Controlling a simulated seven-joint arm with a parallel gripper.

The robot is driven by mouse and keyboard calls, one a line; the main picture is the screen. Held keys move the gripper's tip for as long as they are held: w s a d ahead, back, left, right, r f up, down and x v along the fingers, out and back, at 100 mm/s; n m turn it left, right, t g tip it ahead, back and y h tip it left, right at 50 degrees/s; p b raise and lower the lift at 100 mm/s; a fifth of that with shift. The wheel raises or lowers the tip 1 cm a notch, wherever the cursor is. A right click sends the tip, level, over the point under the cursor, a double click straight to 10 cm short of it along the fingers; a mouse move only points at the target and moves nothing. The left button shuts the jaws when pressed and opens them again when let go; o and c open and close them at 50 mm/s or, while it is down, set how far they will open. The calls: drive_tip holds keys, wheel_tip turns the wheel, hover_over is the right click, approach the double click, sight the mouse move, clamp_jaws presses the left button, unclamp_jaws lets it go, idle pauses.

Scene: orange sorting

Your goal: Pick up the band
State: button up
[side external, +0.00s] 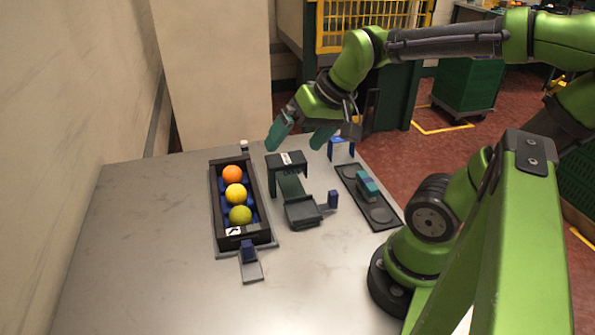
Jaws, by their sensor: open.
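My gripper (300,138) is open and empty, with its teal fingers spread above the back of the grey table, over the dark arch. I cannot tell for certain which thing is the band. A flat green strip (292,187) runs from under the dark arch (287,160) to a dark grey block (302,211) at the table's middle. A teal piece (368,186) lies on a black tray (350,178) with round recesses, to the right of the strip. My gripper touches neither the strip nor the teal piece, and is behind and above both.
A dark crate (216,206) holds an orange, a yellow and a green ball. A small blue-and-grey piece (251,270) lies in front of it. A blue arch (334,152) stands behind the tray, and a blue block (333,199) beside the grey block. The table's left and front (130,260) are clear.

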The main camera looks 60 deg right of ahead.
drive_tip(key=w+d+f+m+g+h, duration=0.1)
drive_tip(key=w+d+m+g, duration=0.3)
drive_tip(key=d, duration=1)
drive_tip(key=g, duration=0.2)
hover_over(335, 139)
wheel_tip(335, 139, down, 5)
drive_tip(key=d+r, duration=0.2)
drive_tip(key=d, duration=0.1)
drive_tip(key=shift+n, duration=0.5)
drive_tip(key=f, duration=1.2)
drive_tip(key=shift+s+a, duration=0.4)
drive_tip(key=f, duration=0.5)
drive_tip(key=shift+s+a, duration=0.15)
drive_tip(key=shift+s, duration=0.2)
drive_tip(key=c, duration=0.8)
